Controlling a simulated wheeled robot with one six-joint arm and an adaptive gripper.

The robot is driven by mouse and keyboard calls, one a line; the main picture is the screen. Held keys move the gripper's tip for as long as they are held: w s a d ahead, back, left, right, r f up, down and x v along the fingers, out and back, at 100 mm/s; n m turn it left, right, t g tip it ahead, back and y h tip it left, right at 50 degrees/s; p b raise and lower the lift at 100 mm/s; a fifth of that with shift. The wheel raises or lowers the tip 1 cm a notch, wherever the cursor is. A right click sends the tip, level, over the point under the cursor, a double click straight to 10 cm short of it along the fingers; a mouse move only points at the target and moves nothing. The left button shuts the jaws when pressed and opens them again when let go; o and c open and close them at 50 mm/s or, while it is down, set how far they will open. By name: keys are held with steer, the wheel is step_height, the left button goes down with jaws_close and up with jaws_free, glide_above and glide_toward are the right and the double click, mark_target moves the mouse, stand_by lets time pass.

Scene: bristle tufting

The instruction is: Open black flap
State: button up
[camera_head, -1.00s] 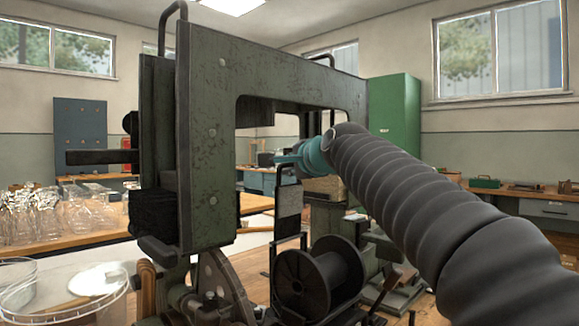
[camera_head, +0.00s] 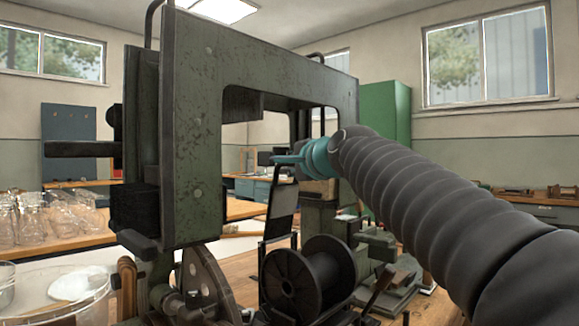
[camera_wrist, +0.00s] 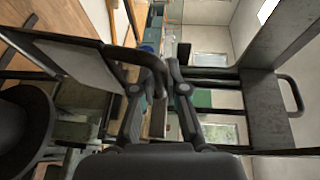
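The black flap (camera_head: 283,211) is a dark-framed plate with a lighter face, hanging tilted in the opening of the green machine (camera_head: 196,130). In the wrist view the flap (camera_wrist: 75,60) fills the upper left, its dark frame running towards my fingers. My gripper (camera_head: 292,160) is at the flap's top end in the head view, mostly hidden behind its teal part. In the wrist view my gripper (camera_wrist: 166,72) has its fingertips close together, apparently shut on the flap's dark curved upper part. The exact contact is hard to see.
A black spool (camera_head: 300,280) stands just below the flap. The machine's frame rises left of and above my gripper. Glass jars (camera_head: 40,215) stand on a bench at left, and a clear tub (camera_head: 60,290) is at front left. A green cabinet (camera_head: 385,125) stands behind.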

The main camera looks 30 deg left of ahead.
steer(key=o, duration=0.3)
steer(key=shift+o, duration=0.2)
steer(key=v, duration=1.2)
